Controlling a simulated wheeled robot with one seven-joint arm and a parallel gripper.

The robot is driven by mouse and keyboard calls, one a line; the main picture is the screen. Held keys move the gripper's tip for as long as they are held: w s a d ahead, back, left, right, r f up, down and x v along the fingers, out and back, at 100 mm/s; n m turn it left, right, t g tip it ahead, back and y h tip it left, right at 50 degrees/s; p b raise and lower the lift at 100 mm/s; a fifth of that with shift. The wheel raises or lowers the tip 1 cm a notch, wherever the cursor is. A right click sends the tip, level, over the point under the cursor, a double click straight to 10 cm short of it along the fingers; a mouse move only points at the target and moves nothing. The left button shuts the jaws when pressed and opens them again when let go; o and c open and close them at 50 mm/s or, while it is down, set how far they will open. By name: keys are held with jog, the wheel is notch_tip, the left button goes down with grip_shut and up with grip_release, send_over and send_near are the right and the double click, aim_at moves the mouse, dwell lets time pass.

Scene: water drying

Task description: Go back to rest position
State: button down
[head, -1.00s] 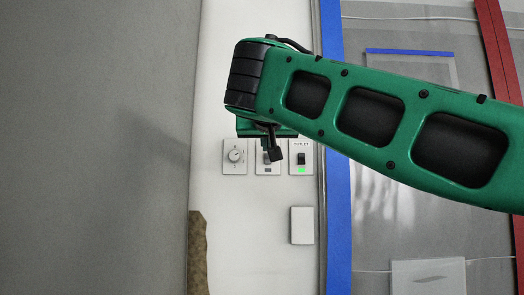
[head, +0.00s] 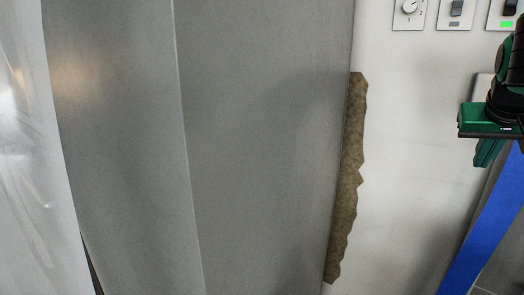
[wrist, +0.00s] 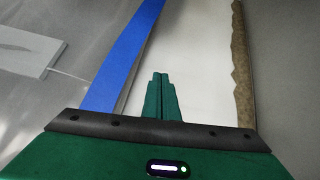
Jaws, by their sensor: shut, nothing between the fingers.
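My gripper (head: 488,153) is at the right edge of the head view, green and partly cut off. It hangs in front of the white wall, by the blue strip (head: 482,225), below the wall switches. In the wrist view, its two green fingers (wrist: 160,80) are together with nothing between them. It looks clear of the wall, though the exact gap cannot be told.
A dial (head: 409,10), a switch (head: 456,10) and a switch with a green light (head: 503,12) are on the white wall (head: 420,130). A ragged brown patch (head: 347,190) borders grey panels (head: 260,150). Translucent sheeting (head: 25,170) hangs at far left.

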jog(key=s+a+f+g+y, duration=0.2)
jog(key=s+a+f+g, duration=0.1)
jog(key=s+f, duration=0.7)
jog(key=s+a+f+g+y, duration=0.3)
jog(key=s+f, duration=0.7)
jog(key=f, duration=0.4)
jog(key=shift+s+m, duration=0.2)
jog(key=shift+m, duration=0.1)
